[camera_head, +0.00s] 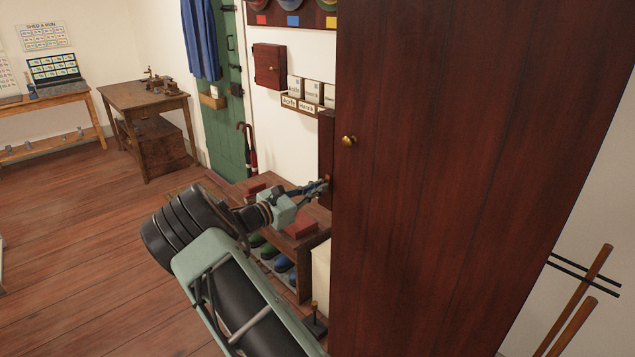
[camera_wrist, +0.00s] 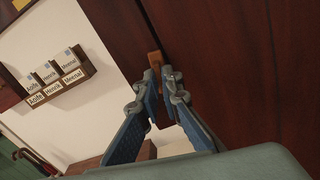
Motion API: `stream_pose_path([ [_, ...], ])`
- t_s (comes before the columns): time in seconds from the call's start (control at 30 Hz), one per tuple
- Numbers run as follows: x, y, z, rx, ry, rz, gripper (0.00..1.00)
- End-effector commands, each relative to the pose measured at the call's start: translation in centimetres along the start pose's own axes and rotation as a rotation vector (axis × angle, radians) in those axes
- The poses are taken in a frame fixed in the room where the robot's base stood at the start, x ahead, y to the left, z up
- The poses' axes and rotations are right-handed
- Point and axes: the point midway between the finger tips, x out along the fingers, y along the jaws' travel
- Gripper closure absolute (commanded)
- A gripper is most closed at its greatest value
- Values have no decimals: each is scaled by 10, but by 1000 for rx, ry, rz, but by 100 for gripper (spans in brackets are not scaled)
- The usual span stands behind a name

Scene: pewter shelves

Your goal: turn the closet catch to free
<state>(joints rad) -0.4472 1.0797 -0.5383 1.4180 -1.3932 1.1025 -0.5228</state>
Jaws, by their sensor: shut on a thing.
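The closet (camera_head: 440,180) is a tall dark red-brown wooden cabinet with a small brass knob (camera_head: 348,141) near its left edge. The catch (camera_wrist: 154,58) is a small orange-brown wooden piece on the closet, by a vertical seam in the wrist view. In that view it stands upright between the fingertips of my gripper (camera_wrist: 161,78), which are shut on it. The fingers hide part of the catch. In the head view my gripper (camera_head: 322,187) reaches the closet's left side, and the catch there is mostly hidden.
A low bench (camera_head: 308,242) with shoes beneath stands left of the closet, below my gripper. A wall rack (camera_wrist: 54,86) holds labelled white boxes. A small red cabinet (camera_head: 270,66) hangs nearby. Open floor (camera_head: 75,230) lies to the left.

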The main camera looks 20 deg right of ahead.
Motion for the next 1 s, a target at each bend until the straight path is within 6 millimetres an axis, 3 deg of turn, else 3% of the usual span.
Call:
stream_pose_path([
  [0.4, -1, 1, 0, -181, 1, 1, 100],
  [0.93, -1, 0, -1, -205, 1, 1, 100],
  [1.0, 0, 0, -1, -204, 1, 1, 89],
])
